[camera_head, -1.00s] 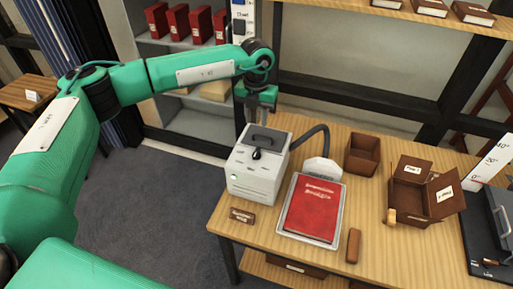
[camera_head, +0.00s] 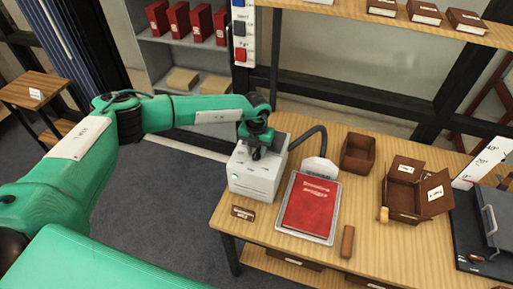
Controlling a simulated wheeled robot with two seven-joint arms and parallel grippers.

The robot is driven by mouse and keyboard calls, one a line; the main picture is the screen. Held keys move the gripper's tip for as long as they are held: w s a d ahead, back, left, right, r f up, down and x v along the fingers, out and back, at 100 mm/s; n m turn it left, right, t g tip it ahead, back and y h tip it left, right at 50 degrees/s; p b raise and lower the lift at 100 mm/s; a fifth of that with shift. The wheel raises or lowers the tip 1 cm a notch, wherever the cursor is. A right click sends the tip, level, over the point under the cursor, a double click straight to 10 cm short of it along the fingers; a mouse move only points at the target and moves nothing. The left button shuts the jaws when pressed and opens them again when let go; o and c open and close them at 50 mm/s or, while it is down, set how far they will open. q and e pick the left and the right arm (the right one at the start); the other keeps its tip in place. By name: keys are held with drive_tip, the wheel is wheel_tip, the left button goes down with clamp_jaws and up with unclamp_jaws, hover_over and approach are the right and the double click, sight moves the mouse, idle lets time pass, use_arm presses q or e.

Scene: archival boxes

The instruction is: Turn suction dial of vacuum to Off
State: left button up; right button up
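The vacuum (camera_head: 262,182) is a white box on the wooden table, with a small green light on its front face and a dark hose at its right side. My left gripper (camera_head: 256,153) points down at the vacuum's top, over the spot where the dark dial is. The gripper covers the dial, so I cannot see its setting or whether the fingers touch it. The fingers are dark and small here, and their opening cannot be made out. My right gripper is not in view.
A red book (camera_head: 311,203) lies in a tray right of the vacuum, with a white nozzle piece (camera_head: 319,168) behind it. A small label (camera_head: 243,213) stands before the vacuum.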

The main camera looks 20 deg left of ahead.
use_arm(q)
clamp_jaws()
drive_tip(key=shift+f+m+b, duration=0.15)
drive_tip(key=shift+m+b, duration=0.35)
drive_tip(key=shift+b, duration=0.45)
drive_tip(key=m+b, duration=1.3)
drive_tip(key=b, duration=0.4)
drive_tip(key=shift+m+b, duration=0.3)
drive_tip(key=shift+m, duration=0.1)
drive_tip(key=shift+m+b, duration=0.65)
drive_tip(key=shift+m, duration=0.05)
drive_tip(key=shift+r+m+b, duration=0.25)
drive_tip(key=shift+m+b, duration=0.45)
drive_tip(key=shift+m, duration=0.3)
